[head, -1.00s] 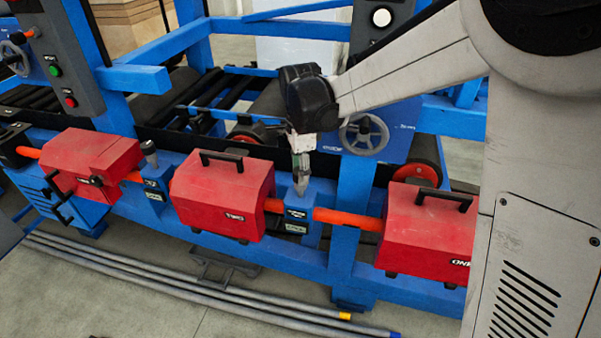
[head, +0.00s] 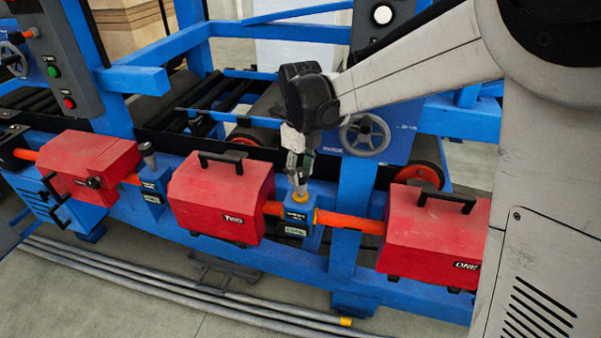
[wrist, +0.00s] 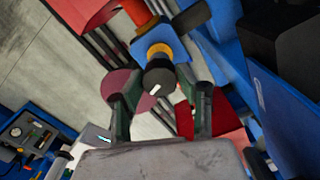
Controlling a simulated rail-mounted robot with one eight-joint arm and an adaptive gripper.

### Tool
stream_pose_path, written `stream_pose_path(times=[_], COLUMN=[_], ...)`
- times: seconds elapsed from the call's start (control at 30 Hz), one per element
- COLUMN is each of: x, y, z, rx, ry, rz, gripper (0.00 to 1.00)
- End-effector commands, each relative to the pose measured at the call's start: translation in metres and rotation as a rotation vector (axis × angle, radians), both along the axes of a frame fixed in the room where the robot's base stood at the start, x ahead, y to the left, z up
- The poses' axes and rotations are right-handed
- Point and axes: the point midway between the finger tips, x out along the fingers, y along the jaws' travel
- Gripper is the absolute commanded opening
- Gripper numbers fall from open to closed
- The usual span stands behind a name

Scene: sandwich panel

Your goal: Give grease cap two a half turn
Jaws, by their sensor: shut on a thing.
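The grease cap (wrist: 158,80) is a dark round knob with a white mark, above a yellow collar (wrist: 160,50) on a blue block. In the head view the blue block (head: 296,213) stands between the red boxes TWO and ONE, and its label is too small to read. My gripper (head: 299,180) comes down from above onto the cap and is shut on it, largely hiding it there. In the wrist view the gripper's fingers (wrist: 160,88) lie on either side of the cap. A yellow collar (head: 299,196) shows below the fingertips in the head view.
Red box TWO (head: 220,197) is close left of the block, and red box ONE (head: 432,238) is to the right. A similar capped block (head: 152,190) stands further left. A blue upright (head: 352,215) and a grey handwheel (head: 364,134) are nearby.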

Motion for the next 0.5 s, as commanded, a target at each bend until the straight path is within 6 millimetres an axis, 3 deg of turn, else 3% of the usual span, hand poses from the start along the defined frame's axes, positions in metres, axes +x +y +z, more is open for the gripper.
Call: stream_pose_path(times=[0.5], x=[0.0005], y=[0.0001], z=[0.0004], rx=[0.000], ry=[-0.001], rz=[-0.317], gripper=[0.07])
